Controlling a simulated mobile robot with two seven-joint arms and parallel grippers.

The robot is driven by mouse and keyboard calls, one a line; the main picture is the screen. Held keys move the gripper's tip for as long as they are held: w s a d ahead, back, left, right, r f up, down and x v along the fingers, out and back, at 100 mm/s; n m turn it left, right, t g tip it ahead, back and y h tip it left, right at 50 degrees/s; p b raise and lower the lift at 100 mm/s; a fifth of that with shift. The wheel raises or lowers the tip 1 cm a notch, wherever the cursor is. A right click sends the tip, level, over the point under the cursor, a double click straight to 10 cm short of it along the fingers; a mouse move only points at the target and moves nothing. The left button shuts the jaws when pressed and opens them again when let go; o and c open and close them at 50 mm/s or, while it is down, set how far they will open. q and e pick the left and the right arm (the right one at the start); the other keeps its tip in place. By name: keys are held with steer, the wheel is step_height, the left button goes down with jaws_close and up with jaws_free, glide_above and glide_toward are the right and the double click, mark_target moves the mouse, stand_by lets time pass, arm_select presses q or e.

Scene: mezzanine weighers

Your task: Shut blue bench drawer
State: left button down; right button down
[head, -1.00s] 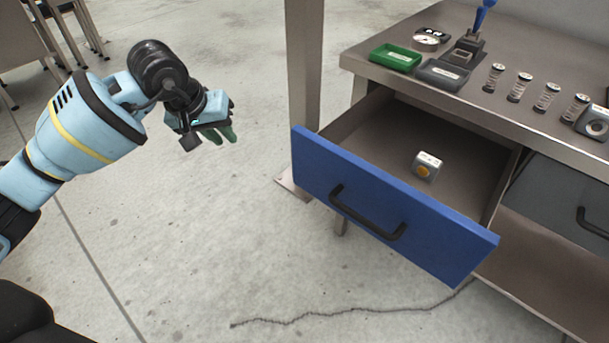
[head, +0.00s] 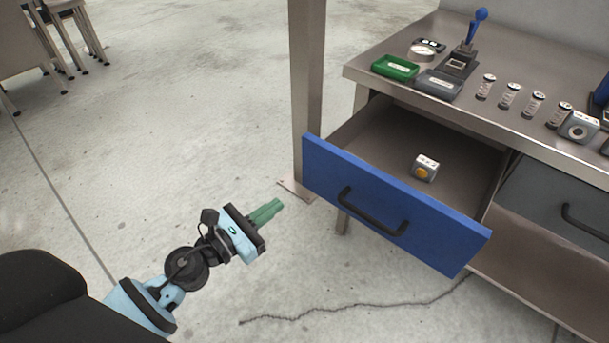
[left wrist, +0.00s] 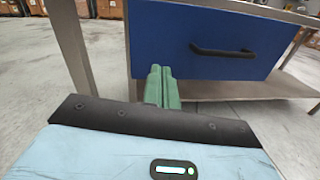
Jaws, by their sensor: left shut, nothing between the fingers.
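The blue bench drawer (head: 330,168) stands pulled well out of the bench in the head view, with a black bar handle (head: 372,212) on its front. A small grey box with a yellow spot (head: 425,168) sits inside it. My left gripper (head: 270,210) is to the left of the drawer front, its green fingers together and empty, pointing toward the drawer and apart from it. In the left wrist view the fingers (left wrist: 160,78) show before the left part of the blue front (left wrist: 165,40), with the handle (left wrist: 222,51) to their right. My right gripper is not in view.
The steel bench top (head: 385,78) holds a green tray (head: 395,68), a grey tray (head: 438,84), several small jars and a blue-handled device (head: 470,40). A grey drawer (head: 545,195) is at right. A steel post (head: 307,90) stands beside the blue drawer. A dark cord lies on the floor.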

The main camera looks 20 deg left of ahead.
arm_select(q)
steer(key=s+a+f+n+y, duration=0.1)
steer(key=a+n+y, duration=0.1)
steer(key=n, duration=0.1)
steer(key=p, duration=0.2)
glide_toward(310, 169)
steer(key=shift+t, duration=0.4)
steer(key=x, duration=0.5)
steer(key=shift+w+d+f, duration=0.15)
steer(key=shift+f, duration=0.15)
steer(key=shift+w+d, duration=0.25)
steer(key=shift+w, duration=0.45)
steer(key=shift+w+b, duration=0.1)
steer(key=shift+b, duration=0.25)
